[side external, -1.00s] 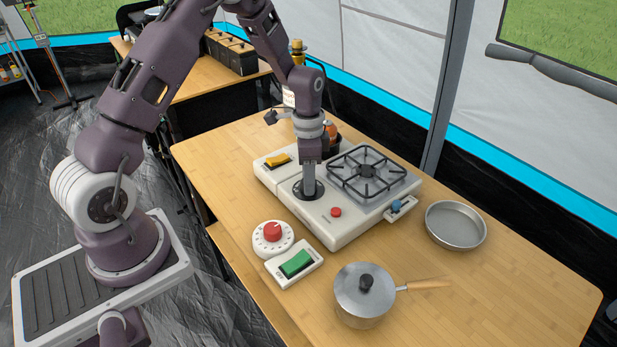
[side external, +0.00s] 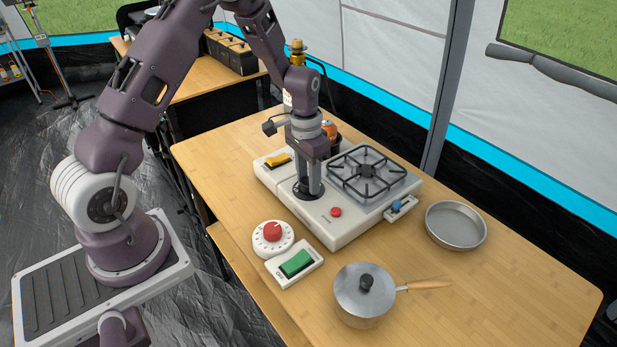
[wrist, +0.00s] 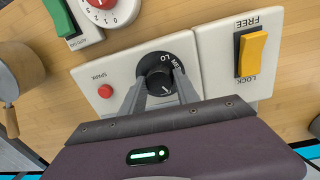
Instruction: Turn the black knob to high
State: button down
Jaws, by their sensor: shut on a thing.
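The black knob (wrist: 156,64) sits on the front of the white camp stove (side external: 338,233). Its dial ring carries white lettering, with "LO" readable in the wrist view. My gripper (wrist: 161,88) points down over the knob, with its two fingers on either side of the knob's grip. It is shut on the knob. In the side view my gripper (side external: 308,190) stands upright on the dial and hides most of it. The knob's exact pointer position is hard to tell because the fingers cover part of it.
Near the knob are a red spark button (side external: 336,212), a yellow lock switch (side external: 278,160) and the burner grate (side external: 367,172). A red dial (side external: 272,232), a green switch (side external: 296,263), a lidded pot (side external: 362,300) and a round pan (side external: 456,226) stand on the table.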

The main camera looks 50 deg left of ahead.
aim_at(307, 181)
jog(key=n, duration=0.4)
jog(key=shift+n, duration=1.8)
jog(key=c, duration=0.9)
grip_release()
notch_tip(307, 181, up, 7)
jog(key=shift+s+a+r, duration=0.1)
jog(key=shift+s, duration=0.05)
